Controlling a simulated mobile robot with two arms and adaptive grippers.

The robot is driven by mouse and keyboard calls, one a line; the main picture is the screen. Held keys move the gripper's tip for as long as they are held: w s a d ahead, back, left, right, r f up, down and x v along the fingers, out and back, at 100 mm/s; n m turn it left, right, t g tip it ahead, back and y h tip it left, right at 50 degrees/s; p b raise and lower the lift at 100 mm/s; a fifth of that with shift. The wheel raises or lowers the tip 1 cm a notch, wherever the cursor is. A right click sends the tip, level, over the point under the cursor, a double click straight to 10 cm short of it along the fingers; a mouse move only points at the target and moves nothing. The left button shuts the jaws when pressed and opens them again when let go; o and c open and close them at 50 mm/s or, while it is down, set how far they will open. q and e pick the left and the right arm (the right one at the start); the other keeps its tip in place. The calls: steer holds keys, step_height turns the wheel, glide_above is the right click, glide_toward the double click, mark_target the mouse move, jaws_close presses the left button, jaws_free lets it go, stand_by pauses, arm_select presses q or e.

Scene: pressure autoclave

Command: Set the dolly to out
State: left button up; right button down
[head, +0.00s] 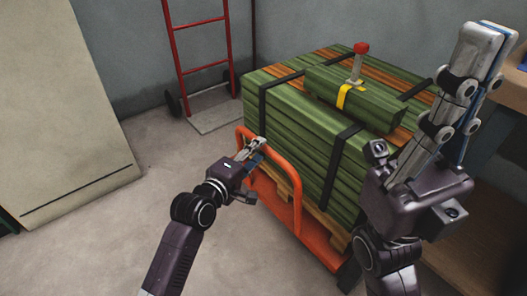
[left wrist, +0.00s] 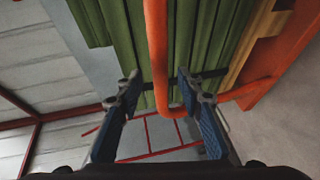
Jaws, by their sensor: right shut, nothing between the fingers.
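The orange dolly (head: 312,238) stands on the floor, loaded with a strapped stack of green boards (head: 290,140). Its tubular orange handle (head: 290,172) rises at the near left end. My left gripper (head: 256,147) is at the handle, partly covering it in the head view. In the left wrist view the orange handle bar (left wrist: 155,50) passes between the spread fingers of my left gripper (left wrist: 160,88), with gaps beside it; contact cannot be told. My right gripper (head: 487,42) is raised at the right, shut and empty, pointing up.
A green bundle with a yellow strap and a red-topped post (head: 358,62) sits on the stack. A red hand truck (head: 205,65) leans at the back wall. A pale cabinet or panel (head: 55,110) stands at left. A wooden bench (head: 515,92) is at right. Floor left of the dolly is clear.

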mark_target(261, 149)
arm_select(q)
steer(key=shift+b+x, duration=0.75)
steer(key=shift+x, duration=1.15)
steer(key=shift+c, duration=0.3)
jaws_close()
steer(key=shift+f, duration=0.1)
